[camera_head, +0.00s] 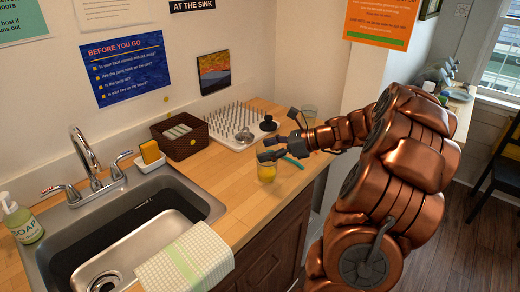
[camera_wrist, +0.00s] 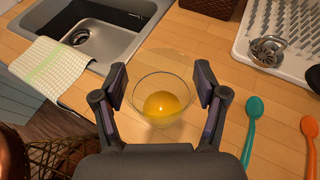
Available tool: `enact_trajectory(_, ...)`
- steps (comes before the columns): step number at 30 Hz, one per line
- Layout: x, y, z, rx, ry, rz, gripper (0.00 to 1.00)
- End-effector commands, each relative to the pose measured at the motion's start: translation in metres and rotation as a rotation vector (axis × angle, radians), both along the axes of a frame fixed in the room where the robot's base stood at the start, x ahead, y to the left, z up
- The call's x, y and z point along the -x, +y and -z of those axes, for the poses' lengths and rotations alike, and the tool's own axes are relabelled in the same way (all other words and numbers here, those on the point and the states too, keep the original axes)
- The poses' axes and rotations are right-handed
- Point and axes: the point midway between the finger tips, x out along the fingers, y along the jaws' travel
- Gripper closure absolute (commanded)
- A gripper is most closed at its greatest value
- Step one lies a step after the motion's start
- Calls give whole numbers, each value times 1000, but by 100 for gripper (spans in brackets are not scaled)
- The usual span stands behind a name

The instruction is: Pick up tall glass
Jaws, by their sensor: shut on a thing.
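A clear glass (camera_head: 266,172) with yellow-orange content at its bottom is at the wooden counter's front right, beside the sink. In the wrist view the glass (camera_wrist: 163,88) sits between my two finger pads, with its open rim facing the camera. My gripper (camera_head: 268,156) is shut on the glass near its upper part; it also shows in the wrist view (camera_wrist: 162,84). The glass looks upright. Whether its base touches the counter I cannot tell.
A steel sink (camera_head: 130,225) with a draped towel (camera_head: 184,262) lies left. A brown basket (camera_head: 180,136) and a white drying rack (camera_head: 232,122) stand along the wall. A teal spoon (camera_wrist: 251,130) and an orange spoon (camera_wrist: 311,145) lie right of the glass.

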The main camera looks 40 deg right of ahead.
Motion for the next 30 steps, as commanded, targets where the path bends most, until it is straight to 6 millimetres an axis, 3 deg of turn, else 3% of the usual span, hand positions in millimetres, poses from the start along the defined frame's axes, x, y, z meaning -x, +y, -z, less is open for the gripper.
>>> enact_trajectory(18,66,-10,-6,2,-2,3,97)
enact_trajectory(30,93,-14,-9,1,-1,5,97)
